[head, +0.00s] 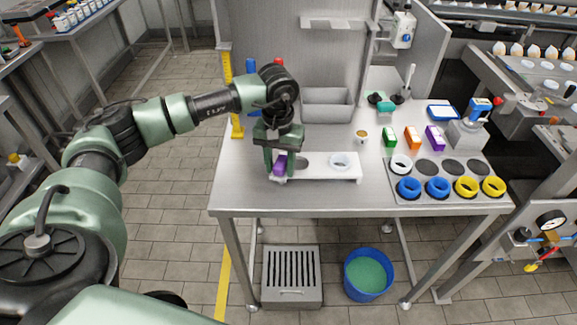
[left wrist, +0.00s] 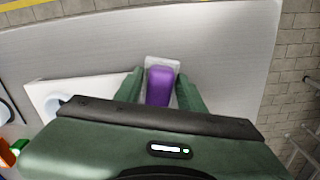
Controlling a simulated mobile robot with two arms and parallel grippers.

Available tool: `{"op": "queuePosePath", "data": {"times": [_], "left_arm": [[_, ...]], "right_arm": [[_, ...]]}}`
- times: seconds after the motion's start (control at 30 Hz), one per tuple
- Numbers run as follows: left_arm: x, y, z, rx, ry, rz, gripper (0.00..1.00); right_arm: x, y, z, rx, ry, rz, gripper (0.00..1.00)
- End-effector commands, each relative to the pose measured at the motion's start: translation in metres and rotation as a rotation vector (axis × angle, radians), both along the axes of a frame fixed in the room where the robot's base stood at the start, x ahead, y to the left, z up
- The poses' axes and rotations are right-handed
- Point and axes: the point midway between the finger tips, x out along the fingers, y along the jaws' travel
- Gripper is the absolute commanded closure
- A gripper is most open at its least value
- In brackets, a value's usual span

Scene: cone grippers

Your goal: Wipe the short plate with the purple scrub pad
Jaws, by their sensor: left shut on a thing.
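The purple scrub pad (head: 280,164) is between the fingers of my left gripper (head: 281,160), near the table's front left edge. The left wrist view shows the purple pad (left wrist: 160,84) between the two green fingers of the gripper (left wrist: 160,92), which is shut on it. A pale, short flat piece (left wrist: 163,62) shows around the pad's far end; I cannot tell whether it is the short plate or the pad's backing. A white board (head: 352,178) with a dark round spot and a white ring (head: 341,160) lies right beside the gripper. My right gripper is not in view.
A grey bin (head: 327,106) stands behind the board. Green (head: 390,137), orange (head: 412,138) and purple-white (head: 435,138) boxes stand to the right. A grey holder panel (head: 452,194) with blue and yellow rings lies at the front right.

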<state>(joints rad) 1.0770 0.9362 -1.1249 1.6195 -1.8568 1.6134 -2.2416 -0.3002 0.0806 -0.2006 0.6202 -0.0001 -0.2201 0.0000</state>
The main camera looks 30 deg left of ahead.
Motion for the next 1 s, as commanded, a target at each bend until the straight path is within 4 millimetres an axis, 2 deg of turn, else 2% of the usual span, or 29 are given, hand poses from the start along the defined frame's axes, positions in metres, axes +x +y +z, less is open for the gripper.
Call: {"op": "queuePosePath", "data": {"times": [0.03, 0.47, 1.0], "left_arm": [[-0.004, 0.004, -0.005, 0.005, 0.010, 0.002, 0.93], [-0.007, 0.006, -0.004, 0.007, 0.016, 0.001, 0.93], [-0.004, 0.005, 0.051, 0.002, 0.006, 0.001, 0.93]], "right_arm": [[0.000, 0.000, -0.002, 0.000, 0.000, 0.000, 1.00], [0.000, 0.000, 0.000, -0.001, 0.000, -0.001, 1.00], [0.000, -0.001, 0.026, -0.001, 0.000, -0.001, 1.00]]}}
